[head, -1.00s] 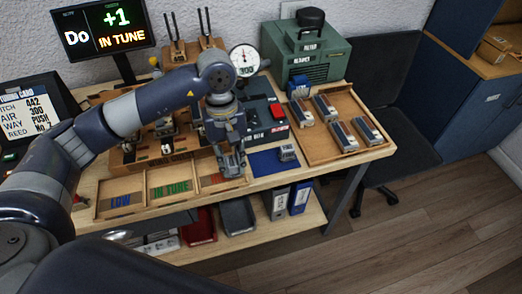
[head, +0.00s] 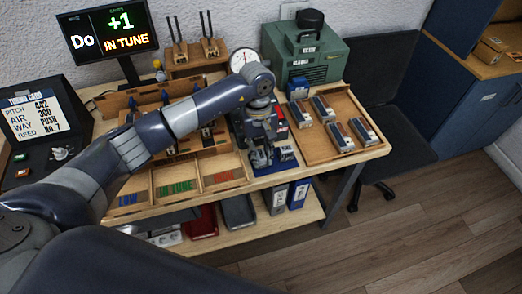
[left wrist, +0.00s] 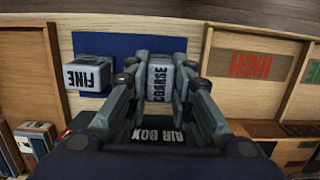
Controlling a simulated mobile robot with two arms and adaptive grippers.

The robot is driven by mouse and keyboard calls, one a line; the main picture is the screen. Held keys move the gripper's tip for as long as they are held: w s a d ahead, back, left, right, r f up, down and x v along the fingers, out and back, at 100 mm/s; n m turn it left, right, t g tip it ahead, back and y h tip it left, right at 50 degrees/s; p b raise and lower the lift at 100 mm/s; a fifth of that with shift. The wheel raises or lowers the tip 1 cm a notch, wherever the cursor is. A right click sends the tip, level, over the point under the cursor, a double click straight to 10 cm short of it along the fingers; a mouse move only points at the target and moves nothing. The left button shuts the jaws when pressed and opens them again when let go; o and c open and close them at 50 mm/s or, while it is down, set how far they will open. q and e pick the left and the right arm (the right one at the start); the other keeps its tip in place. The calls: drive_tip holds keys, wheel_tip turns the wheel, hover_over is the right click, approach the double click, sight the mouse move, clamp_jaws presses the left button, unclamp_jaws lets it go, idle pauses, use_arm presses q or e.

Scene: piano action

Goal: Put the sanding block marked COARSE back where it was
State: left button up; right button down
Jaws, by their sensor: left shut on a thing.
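The sanding block marked COARSE (left wrist: 160,82) is between the fingers of my left gripper (left wrist: 158,75) in the left wrist view, with its lettering facing the camera. The gripper is shut on it over the blue mat (left wrist: 115,45). In the head view my left gripper (head: 262,158) hangs over the mat and mostly hides the block. The block marked FINE (left wrist: 88,76) sits on the mat beside it, apart from the fingers; it also shows in the head view (head: 287,153). I cannot tell whether the COARSE block touches the mat. My right gripper is not in view.
A wooden tray (head: 383,143) with several grey-and-brown blocks stands right of the mat. Compartments marked LOW, IN TUNE (head: 176,188) and HIGH (left wrist: 250,65) lie left of it. A green machine (head: 305,55) stands behind. The mat lies near the bench's front edge.

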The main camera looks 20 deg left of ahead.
sight(260, 149)
use_arm(q)
drive_tip(key=shift+f, duration=0.2)
drive_tip(key=o, duration=0.9)
drive_tip(key=shift+o, duration=0.2)
drive_tip(key=shift+r, duration=0.15)
drive_tip(key=shift+r, duration=0.2)
wheel_tip(260, 149, up, 12)
drive_tip(key=w+b, duration=0.1)
drive_tip(key=b, duration=0.2)
drive_tip(key=shift+w+a+f+b, duration=0.2)
drive_tip(key=shift+a+b, duration=0.1)
drive_tip(key=shift+a, duration=0.15)
